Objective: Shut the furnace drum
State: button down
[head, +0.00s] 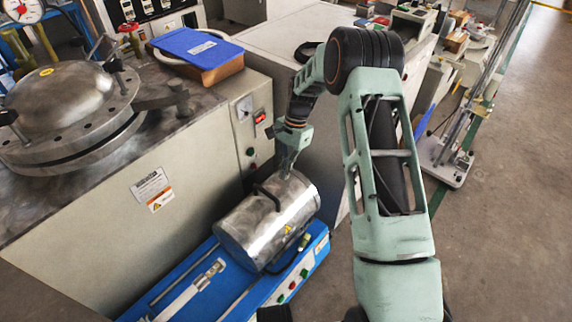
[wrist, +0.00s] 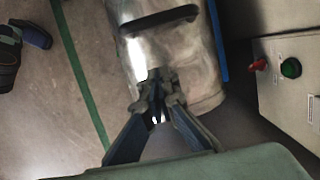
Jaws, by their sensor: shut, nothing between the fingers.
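The furnace drum (head: 262,225) is a shiny silver cylinder with a dark handle (head: 268,197) on top. It lies on a blue base (head: 308,262) beside the large grey machine. In the wrist view the drum (wrist: 178,62) fills the upper middle, with its black handle (wrist: 160,20) near the top edge. My gripper (head: 287,172) is at the drum's far end in the head view. In the wrist view my gripper (wrist: 158,82) has its fingertips together and overlaps the drum's near end. I cannot tell whether they touch. The drum's underside is hidden.
The grey machine (head: 190,180) stands close on the left, carrying a heavy round lid (head: 60,100) and a blue book (head: 197,50). Open floor (head: 500,240) lies right.

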aim_at(278, 194)
jog(key=b+x, duration=0.1)
jog(key=x, duration=0.2)
jog(key=shift+s+a+f, duration=0.1)
jog(key=shift+a+f, duration=0.05)
jog(key=shift+f, duration=0.15)
jog(key=shift+s+a+r, duration=0.45)
jog(key=shift+s+a, duration=0.35)
jog(key=shift+s+a+r+b, duration=0.2)
jog(key=shift+s+a+b, duration=0.1)
jog(key=shift+s+a, duration=0.15)
jog(key=shift+s+a, duration=0.15)
jog(key=s+a+p, duration=0.5)
jog(key=s+a, duration=1.4)
jog(key=shift+s+a, duration=0.2)
jog(key=shift+s, duration=0.05)
jog(key=shift+s+a, duration=0.1)
